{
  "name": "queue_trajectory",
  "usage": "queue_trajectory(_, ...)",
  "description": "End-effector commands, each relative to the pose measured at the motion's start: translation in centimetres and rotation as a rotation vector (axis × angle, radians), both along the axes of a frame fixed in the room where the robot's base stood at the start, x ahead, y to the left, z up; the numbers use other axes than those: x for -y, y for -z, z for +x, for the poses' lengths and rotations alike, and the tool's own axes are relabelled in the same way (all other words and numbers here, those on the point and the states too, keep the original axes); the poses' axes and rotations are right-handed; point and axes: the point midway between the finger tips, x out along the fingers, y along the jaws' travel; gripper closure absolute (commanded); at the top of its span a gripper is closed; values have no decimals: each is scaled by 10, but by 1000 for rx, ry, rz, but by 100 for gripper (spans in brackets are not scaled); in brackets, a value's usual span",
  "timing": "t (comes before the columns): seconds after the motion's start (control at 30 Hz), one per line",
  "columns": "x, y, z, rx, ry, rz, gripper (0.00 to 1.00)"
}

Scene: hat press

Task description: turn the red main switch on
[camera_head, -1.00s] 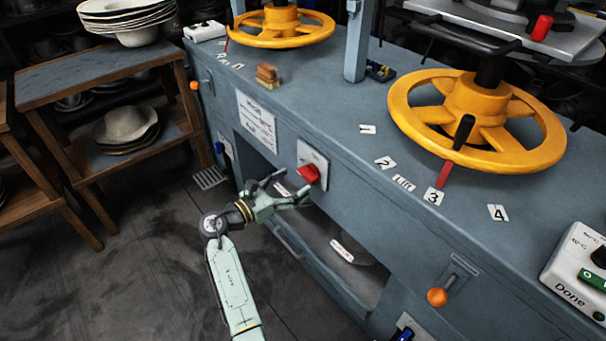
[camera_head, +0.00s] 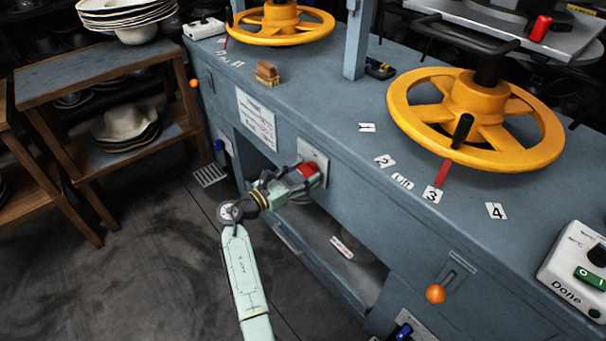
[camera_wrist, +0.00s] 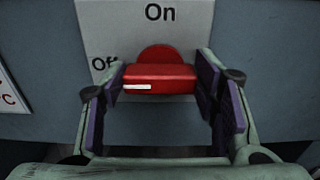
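The red main switch (camera_wrist: 160,78) is a red knob with a raised bar on a light plate (camera_wrist: 92,22). The plate reads "On" at the top and "Off" at the left. The bar lies level, its white mark at the left end, on the "Off" side. In the head view the switch (camera_head: 308,168) is partly hidden by my gripper (camera_head: 312,174). My gripper (camera_wrist: 160,76) is open, its purple-padded fingers on either side of the bar, close to its ends. I cannot tell whether the pads touch it.
Yellow handwheels (camera_head: 475,120) stand on the blue-grey press body (camera_head: 340,115). Below the switch is an open recess (camera_head: 330,235). An orange knob (camera_head: 435,294) sits to the right on the front face. A wooden shelf (camera_head: 100,75) with hats stands left, with bare floor before it.

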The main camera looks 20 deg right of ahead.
Motion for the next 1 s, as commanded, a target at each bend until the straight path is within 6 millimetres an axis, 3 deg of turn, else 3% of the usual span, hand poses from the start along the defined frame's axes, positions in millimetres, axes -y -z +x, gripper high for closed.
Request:
queue_trajectory(0.37,0,0,0,0,0,0,73)
queue_trajectory(0.67,0,1,0,37,0,13,73)
queue_trajectory(1.0,1,2,-2,246,0,90,73)
